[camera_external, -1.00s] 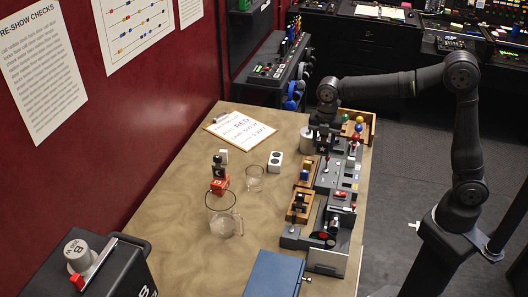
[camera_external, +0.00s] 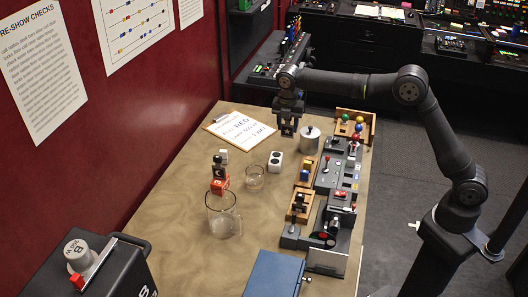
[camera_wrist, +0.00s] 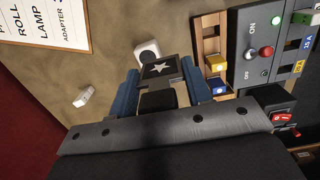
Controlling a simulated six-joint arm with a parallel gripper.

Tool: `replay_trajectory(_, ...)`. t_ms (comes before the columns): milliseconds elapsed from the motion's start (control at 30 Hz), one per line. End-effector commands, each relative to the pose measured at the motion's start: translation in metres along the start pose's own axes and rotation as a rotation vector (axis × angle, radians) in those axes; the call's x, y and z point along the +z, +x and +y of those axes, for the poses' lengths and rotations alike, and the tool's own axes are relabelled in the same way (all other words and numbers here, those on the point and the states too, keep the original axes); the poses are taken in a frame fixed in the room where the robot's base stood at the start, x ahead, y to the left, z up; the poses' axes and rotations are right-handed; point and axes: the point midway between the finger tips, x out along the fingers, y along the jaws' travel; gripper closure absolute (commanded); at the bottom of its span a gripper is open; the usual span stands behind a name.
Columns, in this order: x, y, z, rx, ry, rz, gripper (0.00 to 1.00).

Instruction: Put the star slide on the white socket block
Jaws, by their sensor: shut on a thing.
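The star slide (camera_wrist: 160,68), a dark plate with a white star, is between the blue fingertips of my gripper (camera_wrist: 160,88) in the wrist view. My gripper is shut on it. In the external view my gripper (camera_external: 288,126) hangs above the table beside the clipboard, and the slide is too small to make out. A white block with dark round holes (camera_external: 275,161), which looks like the white socket block, stands on the table just in front of my gripper. In the wrist view a white block (camera_wrist: 148,50) shows beyond the slide, partly hidden by it.
A metal canister (camera_external: 309,140) stands right of my gripper. A row of switch panels (camera_external: 335,180) lines the table's right side. A glass jug (camera_external: 223,215), a smaller glass (camera_external: 255,177) and a stack of small blocks (camera_external: 219,180) stand in front. A clipboard (camera_external: 240,128) lies behind.

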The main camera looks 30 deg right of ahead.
Motion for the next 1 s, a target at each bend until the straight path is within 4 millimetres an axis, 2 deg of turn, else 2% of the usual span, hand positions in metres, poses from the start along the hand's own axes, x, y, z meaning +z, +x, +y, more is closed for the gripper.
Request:
replay_trajectory(100,-0.023,0.015,0.016,-0.001,-0.003,0.000,0.78)
replay_trajectory(300,-0.043,0.027,0.031,0.000,-0.001,0.000,0.78)
replay_trajectory(467,-0.045,0.036,0.032,-0.002,0.001,0.000,0.78)
replay_trajectory(700,-0.048,0.067,0.032,-0.001,0.002,0.000,0.78)
replay_trajectory(1000,-0.048,0.069,0.032,0.000,0.001,0.000,0.78)
